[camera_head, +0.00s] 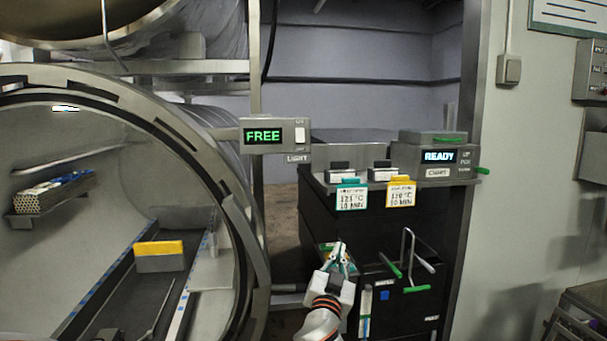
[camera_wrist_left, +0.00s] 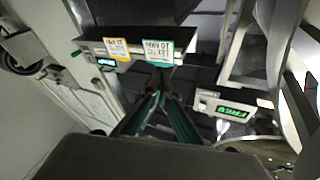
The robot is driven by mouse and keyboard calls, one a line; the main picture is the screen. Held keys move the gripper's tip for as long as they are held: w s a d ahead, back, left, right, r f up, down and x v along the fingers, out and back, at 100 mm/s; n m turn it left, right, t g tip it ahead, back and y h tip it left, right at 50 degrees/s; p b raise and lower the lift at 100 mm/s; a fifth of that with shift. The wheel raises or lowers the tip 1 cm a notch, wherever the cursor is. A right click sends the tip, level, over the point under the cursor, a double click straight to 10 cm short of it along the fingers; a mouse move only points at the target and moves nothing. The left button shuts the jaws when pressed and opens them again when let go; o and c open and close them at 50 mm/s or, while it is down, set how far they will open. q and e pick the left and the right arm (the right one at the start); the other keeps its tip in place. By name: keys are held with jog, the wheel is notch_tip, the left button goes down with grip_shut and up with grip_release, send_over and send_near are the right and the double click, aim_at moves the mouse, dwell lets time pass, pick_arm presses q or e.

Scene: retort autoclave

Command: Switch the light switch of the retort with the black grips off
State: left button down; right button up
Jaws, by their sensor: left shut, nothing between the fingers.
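The open retort (camera_head: 255,215) fills the left of the head view, its round mouth facing me. A grey panel (camera_head: 262,150) at its right rim has a green FREE display, a white rocker light switch (camera_head: 300,134) and the label LIGHT. I cannot tell clearly which way the rocker is tipped. My right gripper is out of view.
A black unit (camera_head: 330,222) with yellow and teal cards and green-gripped handles stands behind my left gripper. Its READY box (camera_head: 438,160) is at the right. A yellow-topped block (camera_head: 160,256) lies inside the retort. Another wall switch (camera_head: 509,70) is at upper right.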

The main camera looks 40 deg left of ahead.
pick_arm(q)
jog(key=s+a+r+n+g+y+b, duration=0.1)
jog(key=a+r+n+y, duration=0.3)
jog(key=r, duration=0.6)
jog(key=s+a+r+n+g+y+b, duration=0.1)
jog(key=a+r+n+y, duration=0.3)
jog(key=r, duration=0.7)
jog(key=shift+r+n+y+b, duration=0.15)
jog(key=shift+n+y+b, duration=0.15)
jog(key=shift+y+b, duration=0.65)
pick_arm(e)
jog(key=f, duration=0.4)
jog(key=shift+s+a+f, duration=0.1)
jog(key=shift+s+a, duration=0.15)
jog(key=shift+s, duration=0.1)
pick_arm(q)
jog(key=shift+r, duration=0.1)
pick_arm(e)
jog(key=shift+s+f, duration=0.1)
pick_arm(q)
jog(key=shift+w+a+r, duration=0.1)
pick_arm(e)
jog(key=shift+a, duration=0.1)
